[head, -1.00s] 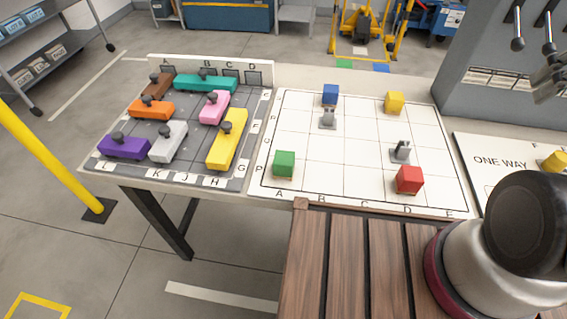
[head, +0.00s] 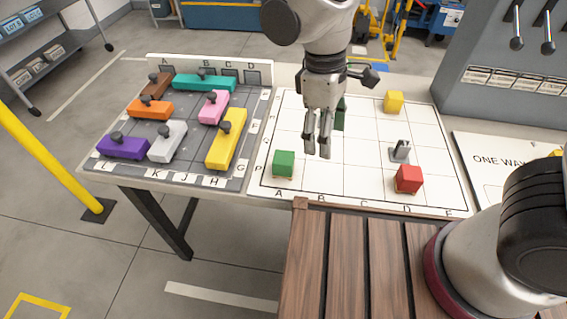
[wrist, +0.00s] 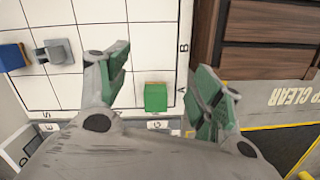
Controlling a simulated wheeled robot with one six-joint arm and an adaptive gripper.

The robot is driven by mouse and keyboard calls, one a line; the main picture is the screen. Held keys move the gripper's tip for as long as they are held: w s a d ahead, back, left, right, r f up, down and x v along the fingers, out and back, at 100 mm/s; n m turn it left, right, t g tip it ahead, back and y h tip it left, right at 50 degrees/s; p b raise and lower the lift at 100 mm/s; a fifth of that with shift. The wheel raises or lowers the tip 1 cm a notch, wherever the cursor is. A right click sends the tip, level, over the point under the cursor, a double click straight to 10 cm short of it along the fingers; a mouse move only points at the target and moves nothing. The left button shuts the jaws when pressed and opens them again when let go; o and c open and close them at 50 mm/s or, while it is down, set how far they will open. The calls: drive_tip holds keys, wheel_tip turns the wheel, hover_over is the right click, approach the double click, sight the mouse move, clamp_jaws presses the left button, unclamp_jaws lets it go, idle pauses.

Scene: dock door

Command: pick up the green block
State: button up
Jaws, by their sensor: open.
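The green block (head: 284,163) sits on the white gridded board (head: 361,181) near its front left corner, by the letter A. My gripper (head: 318,150) is above the board, to the right of the green block in the head view, open and empty. In the wrist view the green block (wrist: 156,97) lies between my two open fingers (wrist: 168,88), below them and apart from them.
A red block (head: 409,179), a yellow block (head: 394,101) and a grey peg-like piece (head: 400,150) stand on the board. In the wrist view a blue block (wrist: 12,57) and a grey piece (wrist: 58,50) show. A dark tray (head: 187,130) with several colored knobbed blocks is at the left.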

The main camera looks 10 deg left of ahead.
drive_tip(key=n, duration=0.2)
hover_over(281, 157)
drive_tip(key=s+d, duration=0.2)
drive_tip(key=f, duration=0.4)
drive_tip(key=shift+w+d, duration=0.2)
drive_tip(key=a, duration=0.1)
drive_tip(key=w+a, duration=0.1)
drive_tip(key=n+y, duration=0.1)
drive_tip(key=shift+w+a+r+t, duration=0.15)
drive_tip(key=shift+a+r+t, duration=0.15)
drive_tip(key=shift+a+r, duration=0.1)
drive_tip(key=shift+f, duration=0.2)
drive_tip(key=f, duration=0.7)
drive_tip(key=shift+w+d+f, duration=0.2)
drive_tip(key=shift+d, duration=0.05)
drive_tip(key=shift+c, duration=0.2)
drive_tip(key=c, duration=1.1)
